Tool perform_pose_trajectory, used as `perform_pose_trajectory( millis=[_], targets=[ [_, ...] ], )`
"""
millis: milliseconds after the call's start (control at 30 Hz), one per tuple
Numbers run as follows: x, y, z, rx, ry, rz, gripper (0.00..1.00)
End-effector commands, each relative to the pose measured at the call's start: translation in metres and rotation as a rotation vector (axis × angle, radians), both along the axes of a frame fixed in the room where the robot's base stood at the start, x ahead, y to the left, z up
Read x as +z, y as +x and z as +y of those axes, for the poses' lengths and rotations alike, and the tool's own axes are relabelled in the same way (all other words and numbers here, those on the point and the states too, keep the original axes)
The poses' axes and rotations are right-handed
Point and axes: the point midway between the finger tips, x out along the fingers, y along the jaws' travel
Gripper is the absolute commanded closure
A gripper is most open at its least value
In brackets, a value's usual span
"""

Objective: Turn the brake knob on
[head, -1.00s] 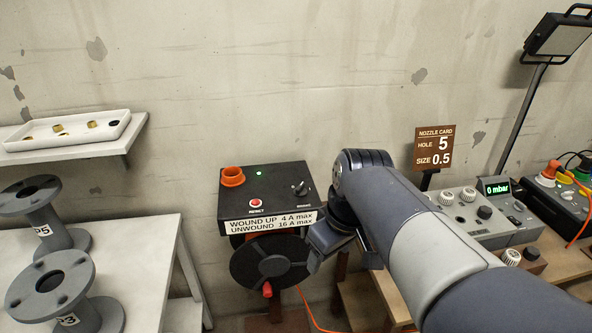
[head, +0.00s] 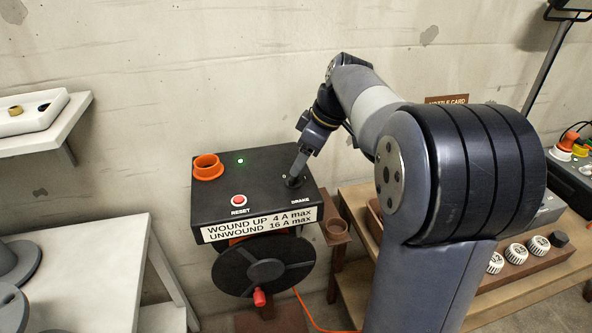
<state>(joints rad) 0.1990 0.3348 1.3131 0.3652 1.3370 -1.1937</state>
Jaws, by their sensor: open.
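The brake knob (head: 294,182) is a small dark knob at the right of the black box top (head: 262,165), above the printed word BRAKE. My gripper (head: 297,174) points down at the knob, with its fingertips at or just over it. The jaws are open, but the fingers hide most of the knob. I cannot tell whether they touch it or which way it points.
The box also has a red RESET button (head: 238,200), a lit green lamp (head: 240,161) and an orange socket (head: 207,167). A cable reel (head: 262,264) with a red handle hangs below. White-capped knobs (head: 515,253) stand on the right bench. A white table (head: 90,262) is at left.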

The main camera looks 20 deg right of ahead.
Motion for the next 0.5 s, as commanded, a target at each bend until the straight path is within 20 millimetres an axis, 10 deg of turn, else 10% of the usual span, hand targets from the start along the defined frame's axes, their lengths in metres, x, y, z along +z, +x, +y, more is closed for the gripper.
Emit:
perform_pose_trajectory(
  millis=[500],
  targets=[
    [-0.050, 0.012, 0.017, 0.000, -0.001, -0.001, 0.36]
  ],
)
